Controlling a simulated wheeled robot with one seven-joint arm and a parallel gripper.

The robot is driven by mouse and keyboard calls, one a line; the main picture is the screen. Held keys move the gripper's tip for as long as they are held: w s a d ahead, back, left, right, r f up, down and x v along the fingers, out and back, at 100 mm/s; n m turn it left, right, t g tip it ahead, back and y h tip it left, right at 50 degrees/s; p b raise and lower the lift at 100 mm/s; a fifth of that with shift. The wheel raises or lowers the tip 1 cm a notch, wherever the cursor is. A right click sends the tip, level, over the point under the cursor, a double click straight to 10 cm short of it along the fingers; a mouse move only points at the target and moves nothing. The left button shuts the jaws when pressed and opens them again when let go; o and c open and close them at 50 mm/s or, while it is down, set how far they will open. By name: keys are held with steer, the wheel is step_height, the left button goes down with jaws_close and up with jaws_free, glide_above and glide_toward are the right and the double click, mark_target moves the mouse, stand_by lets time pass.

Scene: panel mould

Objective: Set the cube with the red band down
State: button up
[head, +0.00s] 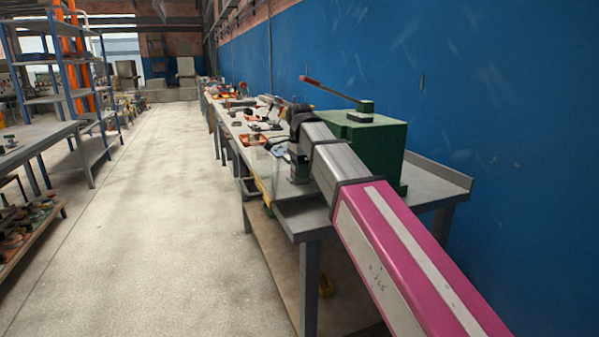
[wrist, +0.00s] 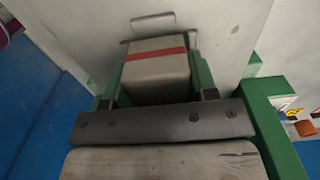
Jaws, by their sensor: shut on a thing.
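The cube with the red band (wrist: 156,72) is a grey-beige block with a red stripe near its far edge. It sits between the two green fingers of my gripper (wrist: 160,62) in the wrist view. The fingers are shut on its sides. In the head view my gripper (head: 298,168) points down over the near end of the grey workbench (head: 310,222), left of the green machine. The cube cannot be made out there. Whether its underside touches the surface below cannot be told.
A green machine (head: 368,145) with a long red-tipped lever (head: 335,90) stands close to the right of my gripper. Tools and an orange tray (head: 252,139) lie farther along the bench. A blue wall (head: 480,90) runs behind it. The floor (head: 150,200) to the left is clear.

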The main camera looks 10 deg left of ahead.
steer(key=shift+f, duration=0.45)
steer(key=shift+f, duration=0.15)
steer(key=o, duration=1)
steer(key=shift+o, duration=0.2)
step_height(320, 180, up, 12)
steer(key=shift+r, duration=0.15)
